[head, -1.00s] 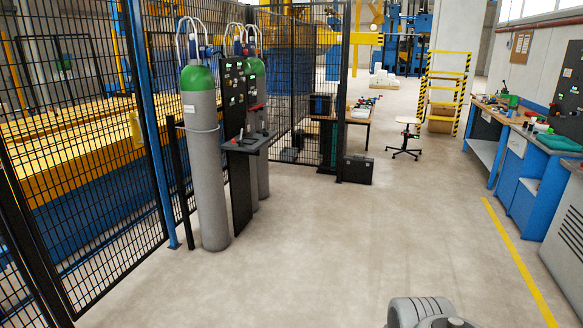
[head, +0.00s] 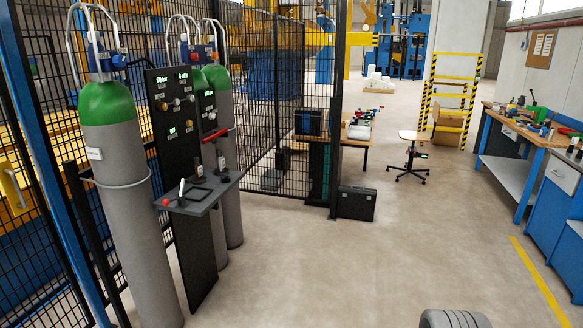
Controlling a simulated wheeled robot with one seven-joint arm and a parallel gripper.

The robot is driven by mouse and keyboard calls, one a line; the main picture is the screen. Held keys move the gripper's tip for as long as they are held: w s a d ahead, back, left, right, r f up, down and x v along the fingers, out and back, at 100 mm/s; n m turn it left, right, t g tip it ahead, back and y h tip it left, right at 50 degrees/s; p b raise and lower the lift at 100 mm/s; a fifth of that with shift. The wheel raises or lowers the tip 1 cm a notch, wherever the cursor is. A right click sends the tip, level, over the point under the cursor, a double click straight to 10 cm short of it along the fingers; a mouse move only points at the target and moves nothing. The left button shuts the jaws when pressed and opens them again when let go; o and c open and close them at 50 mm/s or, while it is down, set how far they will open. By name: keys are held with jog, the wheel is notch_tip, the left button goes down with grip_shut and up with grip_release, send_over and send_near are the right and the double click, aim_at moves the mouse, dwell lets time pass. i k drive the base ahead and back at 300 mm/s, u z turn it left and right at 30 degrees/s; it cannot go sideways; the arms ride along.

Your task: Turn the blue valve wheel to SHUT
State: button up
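A grey gas cylinder with a green top (head: 108,105) stands at the left. A small blue round part (head: 119,61) sits on its valve fitting, and I cannot tell which way it is turned. More blue parts (head: 185,51) show on the fittings behind it, by the other green-topped cylinders (head: 217,78). I cannot tell which one is the valve wheel, and I cannot read a SHUT mark. My gripper is not in view; only a grey rounded piece of my arm shows at the bottom right.
A black panel (head: 160,133) with gauges, knobs and a small shelf (head: 202,193) stands beside the cylinder. A red handle (head: 217,135) is on it. Mesh fence lies behind. A black case (head: 357,203), stool (head: 408,136) and blue workbench (head: 507,190) stand further right. The middle floor is clear.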

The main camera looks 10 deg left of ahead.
aim_at(118, 61)
jog(key=u, duration=0.15)
jog(key=i, duration=1.75)
jog(key=u, duration=0.95)
jog(key=i, duration=0.95)
jog(key=u, duration=0.85)
